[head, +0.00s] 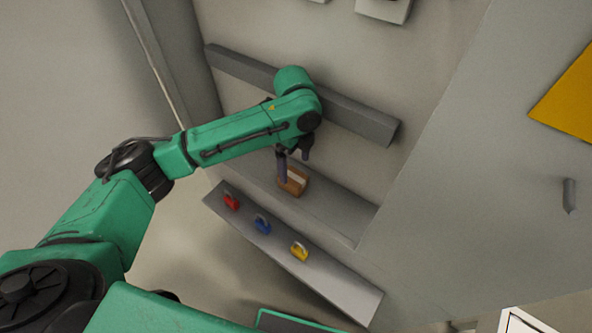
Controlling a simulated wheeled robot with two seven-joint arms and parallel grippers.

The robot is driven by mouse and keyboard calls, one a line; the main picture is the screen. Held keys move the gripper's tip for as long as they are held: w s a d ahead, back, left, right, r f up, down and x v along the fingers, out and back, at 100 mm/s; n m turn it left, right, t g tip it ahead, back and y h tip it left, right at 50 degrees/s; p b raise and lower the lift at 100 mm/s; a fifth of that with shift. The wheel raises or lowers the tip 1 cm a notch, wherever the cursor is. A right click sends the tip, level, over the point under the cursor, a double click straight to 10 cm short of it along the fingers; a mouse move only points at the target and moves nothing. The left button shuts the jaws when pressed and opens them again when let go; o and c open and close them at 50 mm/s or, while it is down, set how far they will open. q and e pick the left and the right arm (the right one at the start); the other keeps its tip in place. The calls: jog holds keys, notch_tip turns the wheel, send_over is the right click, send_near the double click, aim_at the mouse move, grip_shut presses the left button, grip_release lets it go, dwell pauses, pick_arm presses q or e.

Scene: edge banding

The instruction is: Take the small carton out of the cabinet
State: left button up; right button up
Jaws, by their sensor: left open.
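The small carton (296,181) is a brown box with a pale label on its top. It sits on the lower shelf (335,207) inside the grey cabinet. My left gripper (293,168) is open and points down at the carton. One dark finger overlaps the carton's left side in the head view, and the other shows above its far edge. I cannot tell whether the fingers touch it. My right gripper is not in view.
A ledge (340,286) in front of the shelf carries a red padlock (231,201), a blue padlock (262,223) and a yellow padlock (299,251). A dark grey bar (365,121) crosses above the carton. A yellow panel (570,98) is at the right.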

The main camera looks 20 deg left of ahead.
aim_at(293, 176)
pick_arm(q)
jog(key=shift+s+a+f+p, duration=0.1)
jog(key=shift+s+f+p, duration=0.15)
jog(key=shift+f, duration=0.35)
jog(key=shift+s+a+f+p, duration=0.15)
jog(key=shift+s+f, duration=0.1)
jog(key=shift+f, duration=0.35)
jog(key=f, duration=0.2)
jog(key=shift+w+f, duration=0.25)
jog(key=shift+f, duration=0.3)
jog(key=c, duration=1.4)
jog(key=shift+c, duration=0.3)
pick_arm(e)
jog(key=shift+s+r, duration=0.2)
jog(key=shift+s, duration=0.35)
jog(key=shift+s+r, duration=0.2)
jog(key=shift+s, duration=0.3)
